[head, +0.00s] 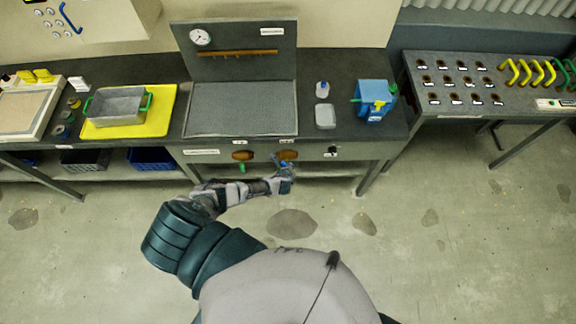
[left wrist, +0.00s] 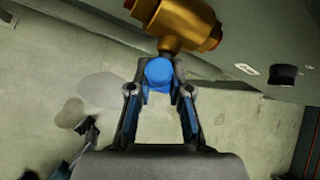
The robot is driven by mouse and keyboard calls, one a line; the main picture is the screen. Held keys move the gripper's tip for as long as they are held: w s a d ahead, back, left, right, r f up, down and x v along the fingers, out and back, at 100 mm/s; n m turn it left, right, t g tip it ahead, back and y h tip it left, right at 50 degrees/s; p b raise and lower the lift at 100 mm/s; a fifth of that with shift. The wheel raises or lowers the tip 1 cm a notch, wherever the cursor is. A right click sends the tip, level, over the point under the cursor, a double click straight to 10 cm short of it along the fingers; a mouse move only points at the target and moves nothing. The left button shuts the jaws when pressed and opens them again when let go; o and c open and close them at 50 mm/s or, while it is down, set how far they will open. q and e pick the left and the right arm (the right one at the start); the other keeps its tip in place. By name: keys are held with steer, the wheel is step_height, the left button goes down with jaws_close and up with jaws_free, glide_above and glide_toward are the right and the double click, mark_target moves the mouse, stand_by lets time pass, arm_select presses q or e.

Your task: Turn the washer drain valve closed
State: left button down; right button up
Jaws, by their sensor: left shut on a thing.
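A brass valve (head: 288,155) with red-orange ends is mounted low on the front of the washing bench. It shows large at the top of the left wrist view (left wrist: 180,22). Its blue handle (left wrist: 159,72) sticks out towards my wrist camera, its round end between the fingertips. My left gripper (left wrist: 160,88) is shut on the blue handle; in the head view the gripper (head: 284,176) is just below the valve. A second brass valve (head: 242,155) with a green handle (head: 242,168) is to the left. The labels are too small to read. My right gripper is not in view.
A small black knob (head: 333,150) is on the panel right of the valves; it may be the dark one in the left wrist view (left wrist: 283,75). A blue container (head: 374,98) stands on the bench above. A lower shelf runs under the bench. The floor in front is clear.

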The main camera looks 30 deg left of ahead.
arm_select(q)
steer(key=y, duration=0.1)
steer(key=m+g+y, duration=0.1)
steer(key=g+y, duration=0.1)
steer(key=shift+w+a+r+m, duration=0.25)
steer(key=shift+w+m, duration=0.05)
steer(key=shift+m, duration=0.1)
steer(key=shift+y, duration=0.3)
steer(key=c, duration=1.1)
jaws_free()
steer(key=shift+o, duration=0.2)
steer(key=shift+s+f, duration=0.1)
steer(key=shift+f, duration=0.05)
steer(key=shift+d, duration=0.1)
